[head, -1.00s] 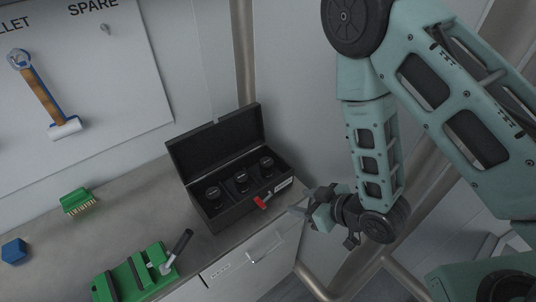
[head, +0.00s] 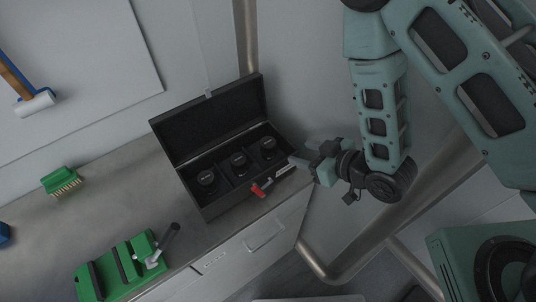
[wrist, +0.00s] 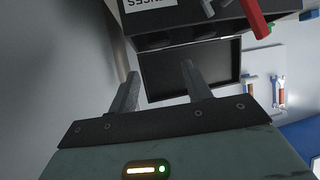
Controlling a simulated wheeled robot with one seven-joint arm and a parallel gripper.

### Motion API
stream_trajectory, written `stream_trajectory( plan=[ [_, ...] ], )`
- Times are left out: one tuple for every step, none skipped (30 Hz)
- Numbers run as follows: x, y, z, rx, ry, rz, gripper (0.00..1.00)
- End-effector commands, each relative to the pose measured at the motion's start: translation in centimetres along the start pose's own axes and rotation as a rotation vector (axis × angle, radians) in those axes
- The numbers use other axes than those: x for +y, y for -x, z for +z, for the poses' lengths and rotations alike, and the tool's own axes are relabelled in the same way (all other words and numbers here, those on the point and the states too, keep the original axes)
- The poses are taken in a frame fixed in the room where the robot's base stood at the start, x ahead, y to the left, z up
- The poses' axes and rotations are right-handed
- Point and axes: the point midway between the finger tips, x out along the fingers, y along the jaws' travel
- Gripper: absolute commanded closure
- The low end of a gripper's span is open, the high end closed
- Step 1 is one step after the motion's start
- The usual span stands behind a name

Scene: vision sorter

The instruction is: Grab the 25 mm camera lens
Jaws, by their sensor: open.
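Three black lenses stand in separate compartments of an open black case (head: 222,208) on the counter: a left lens (head: 206,178), a middle lens (head: 239,160) and a right lens (head: 268,146). Their focal length marks are too small to read, so I cannot tell which is the 25 mm one. My gripper (head: 296,163) is beside the right end of the case, open and empty. In the wrist view my gripper (wrist: 158,78) has its two fingers apart, with the case (wrist: 185,22) ahead; the lenses are not clear there.
The case lid (head: 210,122) stands raised at the back. A green fixture with a lever (head: 122,268) and a green brush (head: 62,181) are left on the counter (head: 120,205). A drawer handle (head: 266,236) juts out below.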

Motion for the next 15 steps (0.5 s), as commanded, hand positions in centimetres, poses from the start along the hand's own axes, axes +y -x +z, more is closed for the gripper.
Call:
stream_trajectory(
  plan=[
    [0.0, -0.8, 0.5, 0.005, 0.001, 0.000, 0.51],
    [0.0, -1.1, 0.5, 0.005, 0.001, 0.000, 0.51],
    [0.0, -1.4, 0.5, 0.005, 0.002, 0.000, 0.51],
    [0.0, -1.7, 0.5, 0.004, 0.002, 0.000, 0.51],
    [0.0, -2.0, 0.5, 0.005, 0.002, 0.000, 0.51],
    [0.0, -2.3, 0.5, 0.004, 0.002, 0.000, 0.51],
    [0.0, -2.6, 0.4, 0.006, 0.002, 0.000, 0.51],
    [0.0, -2.8, 0.5, 0.005, 0.002, 0.000, 0.51],
    [0.0, -3.2, 0.4, 0.006, 0.002, 0.000, 0.51],
    [0.0, -3.4, 0.4, 0.005, 0.002, 0.000, 0.51],
    [0.0, -3.7, 0.4, 0.005, 0.001, 0.000, 0.51],
    [0.0, -3.9, 0.4, 0.005, 0.001, 0.000, 0.51],
    [0.0, -4.0, 0.5, 0.004, 0.001, 0.000, 0.51],
    [0.0, -4.2, 0.4, 0.005, 0.001, 0.000, 0.51],
    [0.0, -4.4, 0.5, 0.004, 0.001, -0.001, 0.51]
  ],
)
